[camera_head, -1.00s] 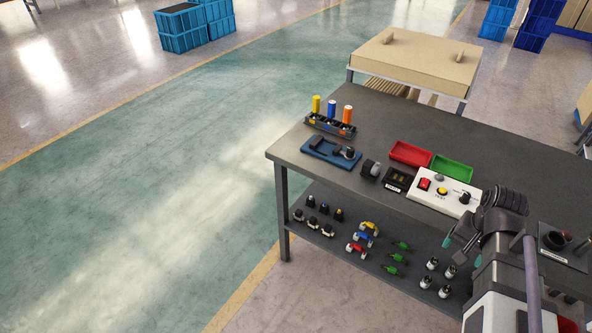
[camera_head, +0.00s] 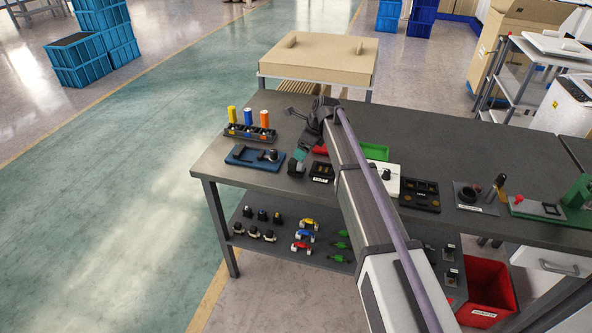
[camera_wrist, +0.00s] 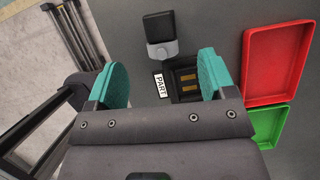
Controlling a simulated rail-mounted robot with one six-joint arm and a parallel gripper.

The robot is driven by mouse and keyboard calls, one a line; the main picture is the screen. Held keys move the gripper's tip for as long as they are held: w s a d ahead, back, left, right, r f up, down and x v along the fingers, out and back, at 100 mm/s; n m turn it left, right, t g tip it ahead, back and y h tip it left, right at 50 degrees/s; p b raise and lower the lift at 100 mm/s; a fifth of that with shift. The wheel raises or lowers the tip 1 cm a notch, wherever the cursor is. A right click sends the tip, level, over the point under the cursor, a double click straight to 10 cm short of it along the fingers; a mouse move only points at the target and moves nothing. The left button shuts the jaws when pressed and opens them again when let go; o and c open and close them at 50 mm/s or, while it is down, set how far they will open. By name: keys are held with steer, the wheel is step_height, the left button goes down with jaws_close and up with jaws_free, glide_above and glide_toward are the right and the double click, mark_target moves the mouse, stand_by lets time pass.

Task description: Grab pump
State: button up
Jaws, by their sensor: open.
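A black and grey part (camera_wrist: 161,38), which looks like the pump, stands on the dark table top (camera_head: 455,160). In the wrist view it lies ahead of and between the fingers. In the head view the same part (camera_head: 296,168) is partly covered by my gripper (camera_head: 300,152). In the wrist view my gripper (camera_wrist: 162,80) is open, its two teal fingers wide apart with nothing held between them. The fingers are apart from the part. A black socket block (camera_wrist: 186,82) with a PART label is near the right finger.
A red tray (camera_wrist: 275,62) and a green tray (camera_wrist: 268,124) lie to the right in the wrist view. A blue fixture (camera_head: 238,157) and a rack (camera_head: 240,134) of coloured cylinders are at the table's left. A lower shelf (camera_head: 275,250) holds small parts.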

mark_target(295, 165)
steer(key=b+x, duration=0.2)
steer(key=x, duration=0.2)
steer(key=shift+d+f, duration=0.1)
steer(key=shift+f, duration=0.15)
steer(key=shift+r, duration=0.1)
steer(key=b+x, duration=0.5)
steer(key=shift+f, duration=0.2)
steer(key=shift+r, duration=0.25)
steer(key=c, duration=1.2)
